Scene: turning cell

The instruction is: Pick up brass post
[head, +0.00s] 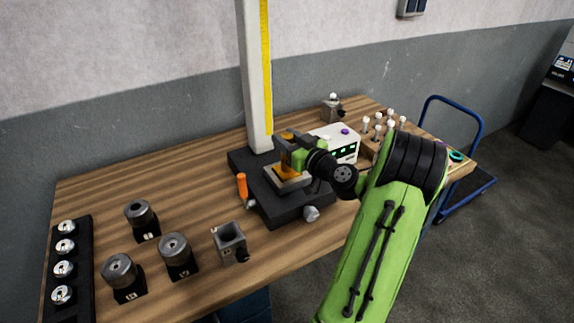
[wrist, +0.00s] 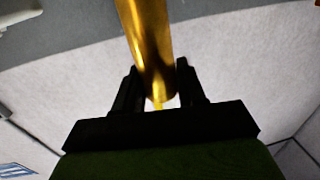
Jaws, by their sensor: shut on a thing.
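The brass post (wrist: 148,40) is a shiny golden cylinder in the wrist view. It stands between the two black fingers of my gripper (wrist: 156,92), which are shut on it near one end. In the head view my gripper (head: 290,157) is over the small platform on the black base of the measuring stand. Brass-coloured parts of the post (head: 287,171) show below the gripper there, but the gripper hides much of it. I cannot tell whether the post touches the platform.
The stand's pale column (head: 256,75) rises close behind my gripper. A white box with a display (head: 339,143) is just right of it. An orange-handled tool (head: 242,186) lies to the left. Several cylindrical pieces and a square holder (head: 229,240) occupy the front left. The table's back left is clear.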

